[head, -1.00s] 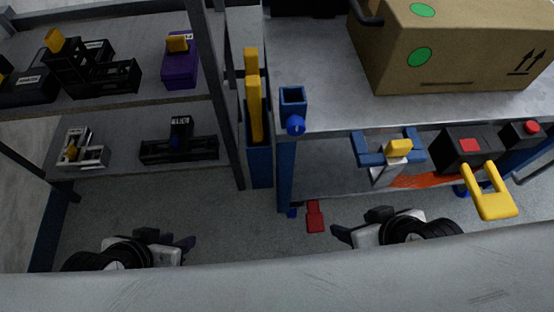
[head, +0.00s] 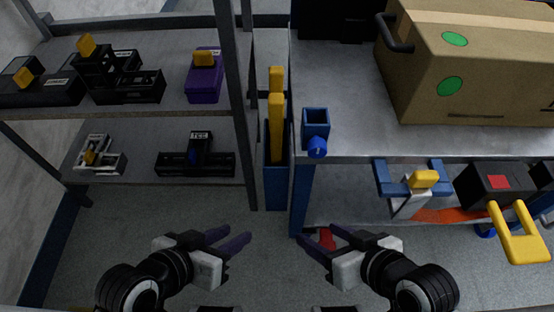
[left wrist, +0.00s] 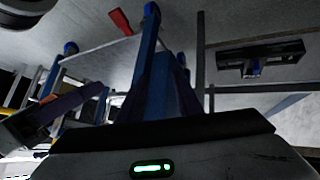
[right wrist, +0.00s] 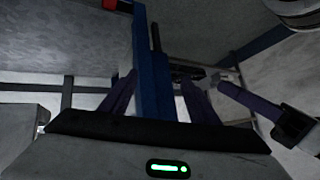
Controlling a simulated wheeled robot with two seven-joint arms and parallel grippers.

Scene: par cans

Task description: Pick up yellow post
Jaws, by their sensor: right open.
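Two upright yellow posts, one behind the other, rise from a narrow blue holder (head: 277,190) between the shelf rack and the cart; the nearer yellow post (head: 277,130) looks larger, the farther yellow post (head: 277,78) shows above it. Their lower ends are hidden in the holder. My left gripper (head: 239,234) is open and empty, below and left of the holder in the head view. My right gripper (head: 315,240) is open and empty, below and right of it. Neither touches a post. No yellow post is clear in either wrist view.
The grey rack (head: 200,108) at left carries black devices and a purple box (head: 204,82). The cart (head: 345,135) at right holds a cardboard box (head: 475,75), with a small blue cup (head: 316,122) at its corner. A yellow handle (head: 520,240) juts out at right. Floor below is open.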

